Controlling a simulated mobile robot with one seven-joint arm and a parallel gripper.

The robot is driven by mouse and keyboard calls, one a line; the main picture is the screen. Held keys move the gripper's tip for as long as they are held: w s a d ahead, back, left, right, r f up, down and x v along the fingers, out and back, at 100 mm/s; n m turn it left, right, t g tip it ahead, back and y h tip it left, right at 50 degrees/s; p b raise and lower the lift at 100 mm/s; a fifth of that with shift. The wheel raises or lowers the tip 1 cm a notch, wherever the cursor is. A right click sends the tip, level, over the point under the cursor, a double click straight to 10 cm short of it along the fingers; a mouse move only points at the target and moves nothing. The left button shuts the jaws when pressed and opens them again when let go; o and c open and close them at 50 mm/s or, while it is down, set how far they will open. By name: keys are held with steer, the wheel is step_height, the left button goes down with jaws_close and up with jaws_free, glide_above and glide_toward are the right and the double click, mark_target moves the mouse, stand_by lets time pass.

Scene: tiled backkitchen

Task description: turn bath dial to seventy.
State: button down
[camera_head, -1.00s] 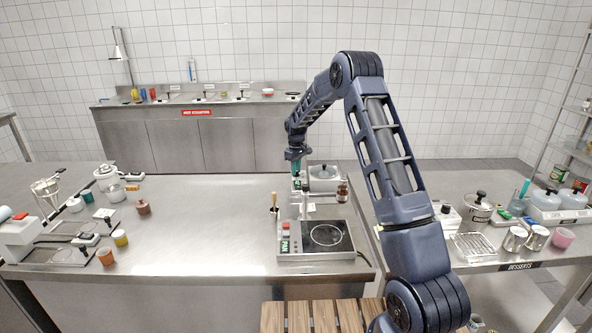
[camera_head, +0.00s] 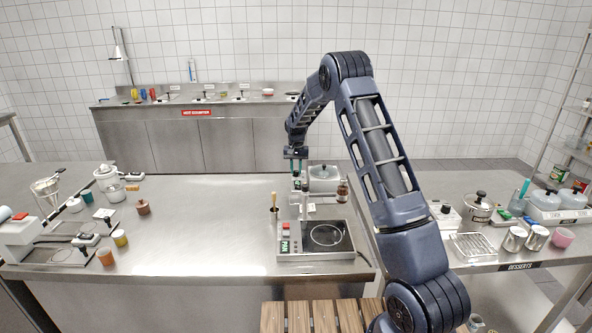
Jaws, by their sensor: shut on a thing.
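The bath (camera_head: 323,185) is a pale box with a round lidded pot at the back of the central counter. Its control part (camera_head: 298,185) stands at its left side. My gripper (camera_head: 296,173) points straight down over this control part, with its fingertips at the top, shut on what looks like the bath dial. The dial itself is hidden by the fingers, and its marks are too small to read, so its setting cannot be told.
A small brown bottle (camera_head: 342,191) is at the bath's right.

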mark_target(296, 171)
steer(key=m, duration=0.5)
steer(key=shift+m, duration=2.1)
steer(key=c, duration=1.2)
jaws_free()
steer(key=shift+c, duration=0.2)
step_height(296, 171, up, 11)
steer(key=shift+f, duration=0.1)
